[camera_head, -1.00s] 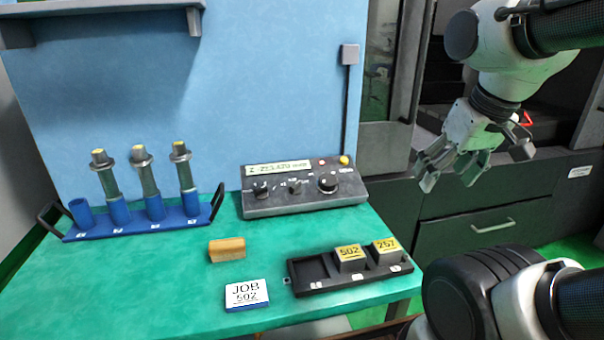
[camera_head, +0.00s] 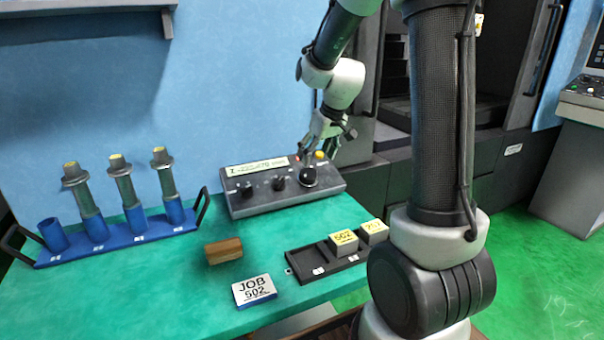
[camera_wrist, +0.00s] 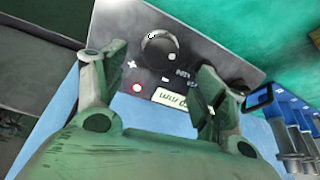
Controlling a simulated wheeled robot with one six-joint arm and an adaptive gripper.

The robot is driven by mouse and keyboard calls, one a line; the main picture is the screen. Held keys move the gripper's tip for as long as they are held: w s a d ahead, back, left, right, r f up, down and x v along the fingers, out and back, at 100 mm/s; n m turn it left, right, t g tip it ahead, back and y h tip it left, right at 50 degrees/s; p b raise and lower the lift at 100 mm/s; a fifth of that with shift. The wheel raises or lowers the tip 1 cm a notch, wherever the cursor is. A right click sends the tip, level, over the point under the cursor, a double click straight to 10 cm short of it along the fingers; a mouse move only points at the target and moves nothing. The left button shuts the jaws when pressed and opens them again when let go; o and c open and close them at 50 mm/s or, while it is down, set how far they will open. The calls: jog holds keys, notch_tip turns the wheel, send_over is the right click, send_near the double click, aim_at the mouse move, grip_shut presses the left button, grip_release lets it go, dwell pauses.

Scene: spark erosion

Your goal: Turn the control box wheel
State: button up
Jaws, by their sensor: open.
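The control box (camera_head: 250,196) is a grey console with a sloped face, standing on the green table against the blue wall. It has a lit display (camera_head: 258,167) and several black knobs. The largest, the wheel (camera_head: 309,177), is a round black knob near its right end. My gripper (camera_head: 325,140) is just above and behind the wheel, fingers apart and empty. In the wrist view the wheel (camera_wrist: 160,48) lies beyond and between the two open fingers of my gripper (camera_wrist: 155,75), with the display and a red light nearer. I cannot tell whether any finger touches the box.
A blue rack (camera_head: 130,230) with several electrode holders stands at the left. A wooden block (camera_head: 223,251), a JOB 502 card (camera_head: 254,290) and a black tray (camera_head: 303,257) with two labelled blocks lie in front of the box.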

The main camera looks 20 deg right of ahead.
aim_at(309, 172)
jog(key=x, duration=0.7)
jog(key=shift+w+f, duration=0.2)
jog(key=shift+f, duration=0.15)
jog(key=shift+c, duration=0.3)
